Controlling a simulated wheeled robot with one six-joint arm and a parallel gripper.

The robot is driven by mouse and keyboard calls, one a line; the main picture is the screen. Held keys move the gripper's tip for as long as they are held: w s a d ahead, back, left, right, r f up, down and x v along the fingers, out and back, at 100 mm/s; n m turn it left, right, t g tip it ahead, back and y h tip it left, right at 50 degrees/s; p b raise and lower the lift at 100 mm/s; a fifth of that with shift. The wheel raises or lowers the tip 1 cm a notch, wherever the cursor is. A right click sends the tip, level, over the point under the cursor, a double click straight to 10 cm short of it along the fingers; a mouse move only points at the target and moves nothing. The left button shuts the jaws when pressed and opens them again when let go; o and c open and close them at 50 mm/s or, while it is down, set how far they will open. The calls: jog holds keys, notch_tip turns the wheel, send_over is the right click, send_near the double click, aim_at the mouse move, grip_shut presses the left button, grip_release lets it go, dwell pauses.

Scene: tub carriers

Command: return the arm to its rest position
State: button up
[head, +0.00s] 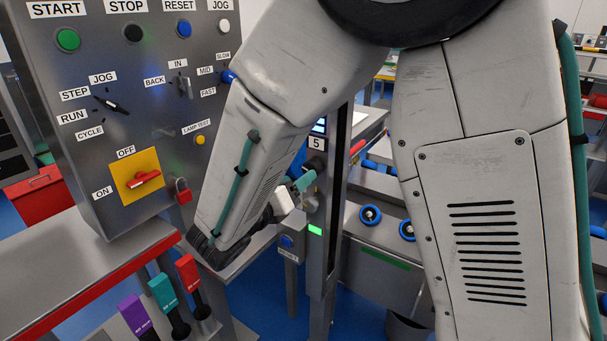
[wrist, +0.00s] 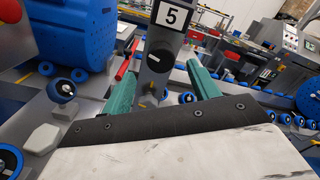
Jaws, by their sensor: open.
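My arm fills the middle and right of the head view, bent, with its wrist low in front of a dark post (head: 324,215) marked 5. My gripper (head: 306,183) shows there only in part, with one teal finger near the post; the rest is hidden by the arm. In the wrist view both teal fingers of my gripper (wrist: 163,60) are apart, with nothing held between them. The post with the 5 plate (wrist: 172,18) stands beyond and between them. I cannot tell how close the fingers are to it.
A control panel (head: 70,140) with buttons and switches stands at the left, close to my arm. Purple, teal and red handles (head: 162,290) stand below it. A conveyor with blue rollers (head: 370,215) runs behind the post. A big blue tub (wrist: 65,35) stands at upper left.

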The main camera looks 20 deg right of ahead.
jog(key=shift+v, duration=1.05)
jog(key=s+d+f+m+g+y, duration=0.2)
jog(key=s+d+m+g, duration=0.25)
jog(key=s+m, duration=0.3)
jog(key=s+d+f+m+g+y, duration=0.15)
jog(key=s+d+m+g, duration=0.25)
jog(key=s+m+g, duration=0.4)
jog(key=s+d+r+m+t+y, duration=0.1)
jog(key=s+r+m+t+y, duration=0.2)
jog(key=s+r+m+y, duration=0.4)
jog(key=s+m+y, duration=0.3)
jog(key=m+y, duration=0.1)
jog(key=m, duration=0.4)
jog(key=shift+d, duration=0.35)
